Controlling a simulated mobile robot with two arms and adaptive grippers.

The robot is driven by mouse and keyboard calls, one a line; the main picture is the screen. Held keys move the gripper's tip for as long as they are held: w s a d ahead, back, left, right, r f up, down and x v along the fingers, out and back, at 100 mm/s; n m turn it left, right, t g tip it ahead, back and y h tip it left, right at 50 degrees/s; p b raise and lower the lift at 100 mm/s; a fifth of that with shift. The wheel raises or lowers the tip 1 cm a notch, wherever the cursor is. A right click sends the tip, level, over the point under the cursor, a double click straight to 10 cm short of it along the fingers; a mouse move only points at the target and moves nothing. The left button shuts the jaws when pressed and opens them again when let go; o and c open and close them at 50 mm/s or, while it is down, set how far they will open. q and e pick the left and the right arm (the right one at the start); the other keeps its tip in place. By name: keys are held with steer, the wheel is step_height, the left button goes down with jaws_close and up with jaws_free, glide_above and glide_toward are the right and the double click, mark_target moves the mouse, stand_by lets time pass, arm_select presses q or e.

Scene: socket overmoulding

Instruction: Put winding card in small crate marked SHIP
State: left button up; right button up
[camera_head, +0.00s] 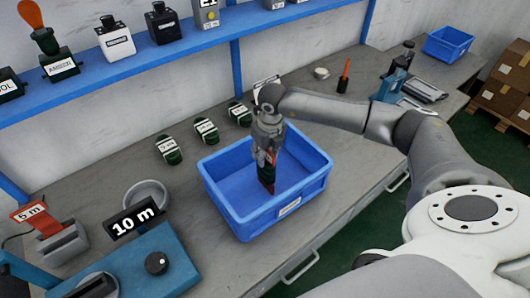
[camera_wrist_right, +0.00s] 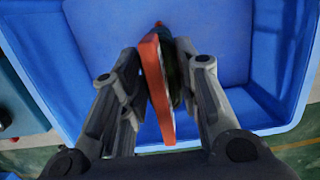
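My right gripper (camera_head: 268,148) points down over the large-looking blue crate (camera_head: 238,222) in the middle of the bench. It is shut on a winding card (camera_head: 267,174), dark green with a red edge, held upright inside the crate's walls. In the right wrist view the card shows its orange-red edge (camera_wrist_right: 156,85) between the two fingers (camera_wrist_right: 158,90), with dark green behind it. I cannot tell whether its lower end touches the crate floor. The crate has a white label (camera_head: 289,207) on its front, too small to read. My left gripper is out of view.
Several dark green labelled pieces, one at the left (camera_head: 168,150), lie behind the crate. A blue machine (camera_head: 150,262) with a "10 m" sign stands left. A blue shelf (camera_head: 150,62) runs above. Another blue crate (camera_head: 447,43) is at the far right.

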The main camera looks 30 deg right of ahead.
steer(key=r+b, duration=0.1)
steer(key=r, duration=0.2)
steer(key=s+r+b, duration=0.1)
steer(key=r, duration=0.3)
steer(key=r+b, duration=0.1)
steer(key=r, duration=0.3)
steer(key=shift+s+r+b, duration=0.2)
steer(key=shift+s+b, duration=0.1)
steer(key=shift+s, duration=0.05)
steer(key=shift+s+r, duration=0.1)
steer(key=shift+r, duration=0.3)
